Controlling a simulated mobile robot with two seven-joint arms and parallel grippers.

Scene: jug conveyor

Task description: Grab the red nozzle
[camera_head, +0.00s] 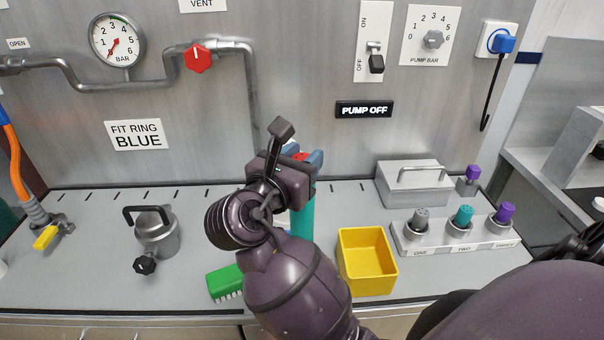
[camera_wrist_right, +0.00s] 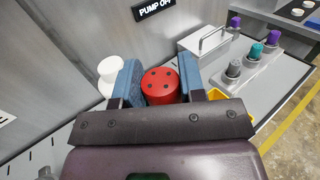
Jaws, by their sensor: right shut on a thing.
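The red nozzle (camera_wrist_right: 160,86) shows in the right wrist view as a round red piece with small dark holes in its top. It sits between the two blue finger pads of my right gripper (camera_wrist_right: 161,82), which is shut on it. In the head view my right gripper (camera_head: 301,158) is mostly hidden behind my own wrist, and only a sliver of red shows between the blue fingers. A teal upright body (camera_head: 302,218) shows just below the fingers; whether the nozzle is joined to it is hidden. My left gripper is not in view.
A yellow bin (camera_head: 367,285), a green brush (camera_head: 226,283) and a lidded metal pot (camera_head: 157,238) stand on the bench. A rack (camera_head: 455,244) of grey, teal and purple nozzles and a metal box (camera_head: 413,190) are at right. A white spool-like piece (camera_wrist_right: 112,72) stands near the wall.

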